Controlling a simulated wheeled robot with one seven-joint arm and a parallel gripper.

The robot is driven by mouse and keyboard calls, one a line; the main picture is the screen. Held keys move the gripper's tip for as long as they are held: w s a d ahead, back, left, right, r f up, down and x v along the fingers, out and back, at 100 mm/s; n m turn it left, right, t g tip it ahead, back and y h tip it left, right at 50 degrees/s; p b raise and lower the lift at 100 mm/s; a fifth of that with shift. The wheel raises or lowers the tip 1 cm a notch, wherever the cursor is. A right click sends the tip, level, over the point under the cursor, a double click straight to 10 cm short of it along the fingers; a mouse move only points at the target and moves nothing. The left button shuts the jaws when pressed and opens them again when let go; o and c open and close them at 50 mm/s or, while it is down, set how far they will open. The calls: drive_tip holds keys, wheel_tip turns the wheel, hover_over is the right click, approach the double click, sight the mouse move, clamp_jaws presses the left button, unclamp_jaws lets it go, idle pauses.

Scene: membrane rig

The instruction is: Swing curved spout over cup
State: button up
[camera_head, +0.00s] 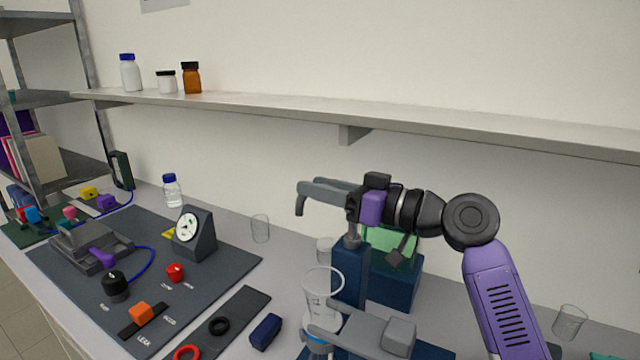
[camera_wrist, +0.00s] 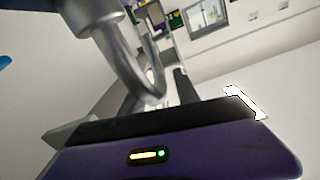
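The curved spout (camera_head: 318,190) is a grey hooked tube at the top of a dark blue post (camera_head: 349,275) in the head view. Its tip bends down to the left. It also looms close in the wrist view (camera_wrist: 128,60). My gripper (camera_head: 356,205) is at the spout's right part, beside the post top. Its fingers are mostly hidden, so I cannot tell whether they close on the spout. A clear cup (camera_head: 322,288) stands in front of the post, below the spout. The spout tip appears up and left of the cup's rim in the picture.
A grey clamp (camera_head: 362,335) is beside the cup's lower part. A dark blue box (camera_head: 395,290) stands behind my gripper. A shelf (camera_head: 450,117) runs along the wall above. A gauge (camera_head: 190,230) and knobs sit on the dark mat (camera_head: 215,262) to the left.

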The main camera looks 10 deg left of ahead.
drive_tip(key=shift+c, duration=0.2)
clamp_jaws()
drive_tip(key=shift+a, duration=0.1)
drive_tip(key=shift+a+f, duration=0.1)
drive_tip(key=shift+f, duration=0.05)
idle(1.1)
